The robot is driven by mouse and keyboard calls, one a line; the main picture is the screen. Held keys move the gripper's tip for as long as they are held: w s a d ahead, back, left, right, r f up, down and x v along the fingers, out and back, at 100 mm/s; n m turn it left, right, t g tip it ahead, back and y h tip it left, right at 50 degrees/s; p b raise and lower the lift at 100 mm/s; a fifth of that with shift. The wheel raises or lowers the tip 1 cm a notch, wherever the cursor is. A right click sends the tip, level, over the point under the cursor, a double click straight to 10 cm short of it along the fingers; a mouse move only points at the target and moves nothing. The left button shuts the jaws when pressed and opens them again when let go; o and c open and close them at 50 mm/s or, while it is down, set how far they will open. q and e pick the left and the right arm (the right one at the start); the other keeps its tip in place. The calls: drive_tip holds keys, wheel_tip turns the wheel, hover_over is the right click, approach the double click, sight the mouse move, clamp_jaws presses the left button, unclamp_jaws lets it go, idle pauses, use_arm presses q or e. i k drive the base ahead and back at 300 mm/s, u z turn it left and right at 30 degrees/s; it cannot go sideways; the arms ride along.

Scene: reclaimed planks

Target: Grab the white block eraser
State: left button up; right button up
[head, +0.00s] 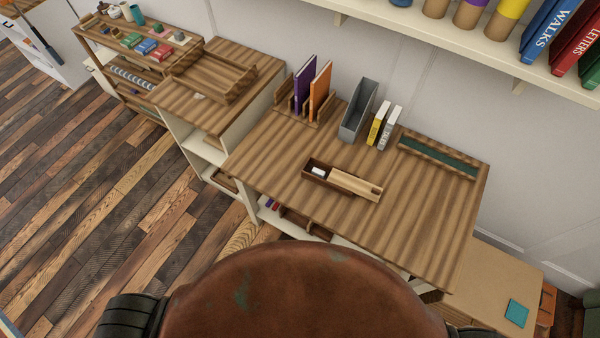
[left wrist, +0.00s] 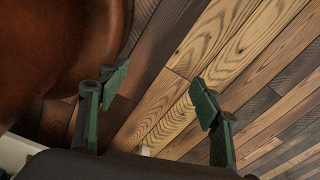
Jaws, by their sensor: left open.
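The white block eraser (head: 318,171) lies in the open left end of a dark wooden pencil box (head: 310,178) on the desk. The box's light wooden lid (head: 357,184) covers the right part, so whatever is under it is hidden. My left gripper (left wrist: 158,100) shows in the left wrist view with its two green-padded fingers apart and nothing between them. It is over the plank floor, away from the desk top. Neither gripper shows in the head view.
The desk top (head: 420,215) is clear around the box. Behind it stand a book rack with purple (head: 304,87) and orange (head: 320,90) books, a grey file holder (head: 358,110), yellow and white books, and a green-lined tray (head: 438,155). A wall shelf (head: 440,35) overhangs the back.

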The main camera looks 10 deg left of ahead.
sight(318, 171)
drive_tip(key=u, duration=0.1)
drive_tip(key=k, duration=0.35)
drive_tip(key=u, duration=0.7)
